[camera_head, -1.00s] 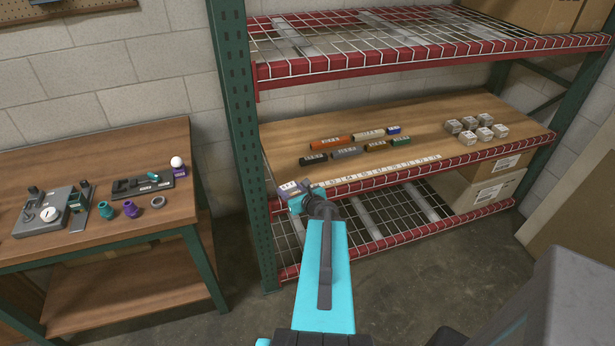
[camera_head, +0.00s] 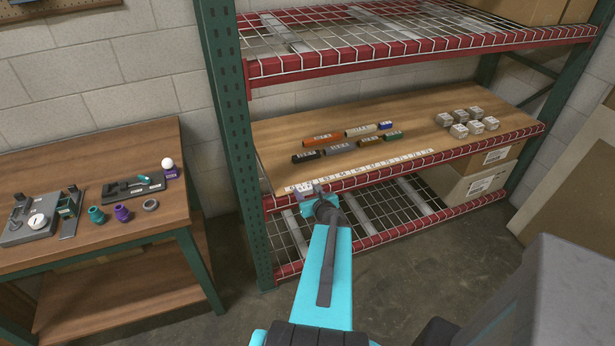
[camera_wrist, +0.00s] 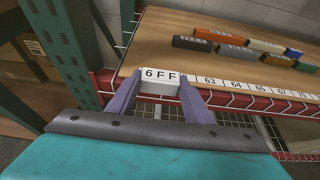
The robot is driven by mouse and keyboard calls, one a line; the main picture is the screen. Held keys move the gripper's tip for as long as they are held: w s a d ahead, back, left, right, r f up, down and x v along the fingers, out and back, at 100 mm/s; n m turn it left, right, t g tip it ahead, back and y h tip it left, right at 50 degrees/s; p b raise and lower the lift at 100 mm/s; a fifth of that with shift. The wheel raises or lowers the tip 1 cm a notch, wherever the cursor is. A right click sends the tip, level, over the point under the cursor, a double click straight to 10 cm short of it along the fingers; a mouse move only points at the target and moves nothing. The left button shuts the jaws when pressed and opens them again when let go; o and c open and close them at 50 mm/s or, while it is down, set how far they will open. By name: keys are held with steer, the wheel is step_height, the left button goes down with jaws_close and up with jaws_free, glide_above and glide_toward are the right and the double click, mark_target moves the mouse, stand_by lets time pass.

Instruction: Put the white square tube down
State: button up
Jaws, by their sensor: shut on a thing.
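My gripper (camera_wrist: 160,88) is shut on the white square tube (camera_wrist: 160,76), seen end-on or side-on between two purple fingers in the wrist view, with a label reading "6FF". In the head view my gripper (camera_head: 307,195) is at the front left edge of the wooden middle shelf (camera_head: 275,140), by the numbered strip (camera_head: 390,163). The tube is small there and partly hidden by the fingers. I cannot tell whether it touches the shelf.
A green post (camera_head: 228,150) stands close on the left. The workbench (camera_head: 90,170) holds lamp parts.

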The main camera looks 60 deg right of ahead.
steer(key=shift+w+d+f+b, duration=0.15)
steer(key=shift+w+d+b, duration=0.25)
steer(key=shift+b, duration=0.5)
steer(key=shift+w+d+f+b, duration=0.15)
steer(key=shift+d+b, duration=0.45)
steer(key=shift+b, duration=0.25)
steer(key=shift+w+d+b, duration=0.15)
steer(key=shift+b, duration=0.55)
steer(key=d+b, duration=0.1)
steer(key=b, duration=0.2)
steer(key=w+d+b, duration=0.1)
steer(key=b, duration=0.3)
steer(key=shift+f, duration=0.1)
steer(key=p, duration=0.1)
glide_above(309, 179)
steer(key=shift+s+a+f, duration=0.1)
steer(key=shift+a+f, duration=0.2)
steer(key=shift+w+d, duration=0.2)
steer(key=shift+d, duration=0.15)
steer(key=shift+f, duration=1.8)
steer(key=shift+f, duration=0.2)
